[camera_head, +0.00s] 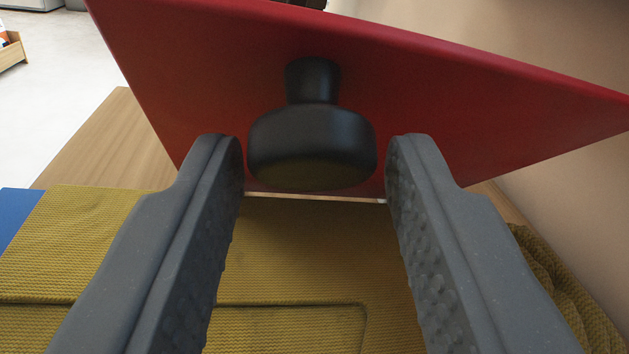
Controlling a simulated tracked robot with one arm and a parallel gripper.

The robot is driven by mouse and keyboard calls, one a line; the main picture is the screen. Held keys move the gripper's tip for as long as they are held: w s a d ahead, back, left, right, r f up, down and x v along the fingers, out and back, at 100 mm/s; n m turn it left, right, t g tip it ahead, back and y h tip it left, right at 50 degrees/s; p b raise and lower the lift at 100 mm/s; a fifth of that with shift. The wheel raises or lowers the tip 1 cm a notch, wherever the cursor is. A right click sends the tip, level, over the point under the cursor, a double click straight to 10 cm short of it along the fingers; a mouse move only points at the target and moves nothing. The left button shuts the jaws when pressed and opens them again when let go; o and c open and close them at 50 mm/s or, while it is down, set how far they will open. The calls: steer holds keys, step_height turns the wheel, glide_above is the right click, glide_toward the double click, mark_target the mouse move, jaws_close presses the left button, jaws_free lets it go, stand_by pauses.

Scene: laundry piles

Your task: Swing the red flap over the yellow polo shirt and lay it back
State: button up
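The red flap (190,75) stands tilted up across the top of the view, with a black knob (312,145) on the face towards me. The yellow polo shirt (290,260) lies spread below and in front of the flap, with folds and seams showing. My gripper (315,165) is open, one grey finger on each side of the knob. The right finger is close to the knob and the left finger looks very near it; I cannot tell whether either touches. The flap's lower edge meets a thin pale strip beside the shirt.
A blue panel (14,210) shows at the left edge under the shirt. A wooden tabletop (105,140) lies behind it, with pale floor beyond. A beige wall (540,35) stands close on the right. Bunched yellow cloth (560,285) lies at the lower right.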

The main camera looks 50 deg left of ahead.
mark_target(322, 34)
jaws_close()
steer(key=shift+w+a+r+h+p, duration=0.15)
steer(key=shift+a+r+h+p, duration=0.15)
steer(key=shift+r+p, duration=0.7)
steer(key=p, duration=0.1)
steer(key=a+h+p, duration=0.1)
steer(key=p, duration=0.1)
steer(key=shift+w+r+g, duration=0.15)
steer(key=shift+r+g, duration=0.05)
steer(key=shift+g, duration=0.2)
steer(key=p, duration=0.2)
steer(key=a+r+h+p, duration=0.1)
steer(key=p, duration=0.1)
steer(key=shift+w+a+g, duration=0.2)
steer(key=shift+g, duration=0.1)
steer(key=shift+w+a+p, duration=0.1)
steer(key=shift+a+p, duration=0.05)
steer(key=shift+p, duration=0.15)
steer(key=shift+f, duration=0.1)
steer(key=shift+o, duration=2.2)
jaws_free()
